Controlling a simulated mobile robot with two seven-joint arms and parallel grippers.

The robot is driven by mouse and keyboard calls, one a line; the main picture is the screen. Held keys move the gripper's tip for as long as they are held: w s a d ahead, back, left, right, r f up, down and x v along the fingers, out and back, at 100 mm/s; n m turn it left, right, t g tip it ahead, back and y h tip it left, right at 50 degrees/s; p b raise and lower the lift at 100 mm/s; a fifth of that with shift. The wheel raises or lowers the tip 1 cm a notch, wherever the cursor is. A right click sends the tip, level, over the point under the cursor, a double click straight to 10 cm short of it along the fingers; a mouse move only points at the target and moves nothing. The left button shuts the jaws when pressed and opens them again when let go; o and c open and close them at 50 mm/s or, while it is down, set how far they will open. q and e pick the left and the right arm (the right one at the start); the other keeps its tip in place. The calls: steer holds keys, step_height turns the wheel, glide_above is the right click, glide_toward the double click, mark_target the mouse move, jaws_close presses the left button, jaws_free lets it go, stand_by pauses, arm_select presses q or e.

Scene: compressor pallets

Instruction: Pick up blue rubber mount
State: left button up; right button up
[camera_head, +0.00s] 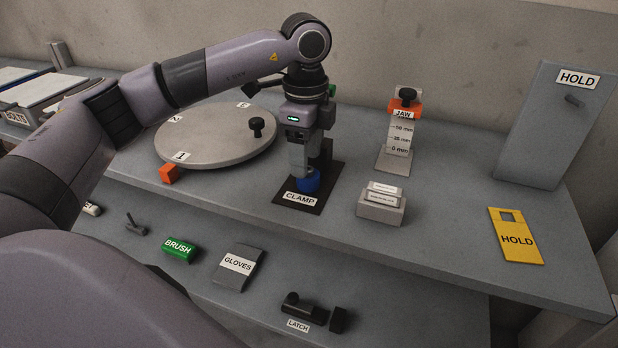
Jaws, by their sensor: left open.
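The blue rubber mount (309,183) stands on the dark plate labelled CLAMP (322,198) on the upper grey shelf. My left gripper (305,172) points straight down over it, its fingers right at the top of the mount. The fingers partly hide the mount, and I cannot tell whether they touch it. The left gripper is open. A dark upright part of the clamp stands just behind the fingers. My right gripper is not in view.
Left of the clamp is a round numbered turntable (215,140) with a black knob. Right are a JAW gauge (398,140), a small grey block (381,208), a yellow HOLD tag (516,236) and a tall grey HOLD box (545,130). A lower shelf holds BRUSH, GLOVES and LATCH items.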

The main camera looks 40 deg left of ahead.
arm_select(q)
step_height(320, 180, down, 4)
steer(key=shift+s+r, duration=0.1)
steer(key=shift+r, duration=0.1)
steer(key=c, duration=0.8)
steer(key=shift+r, duration=0.15)
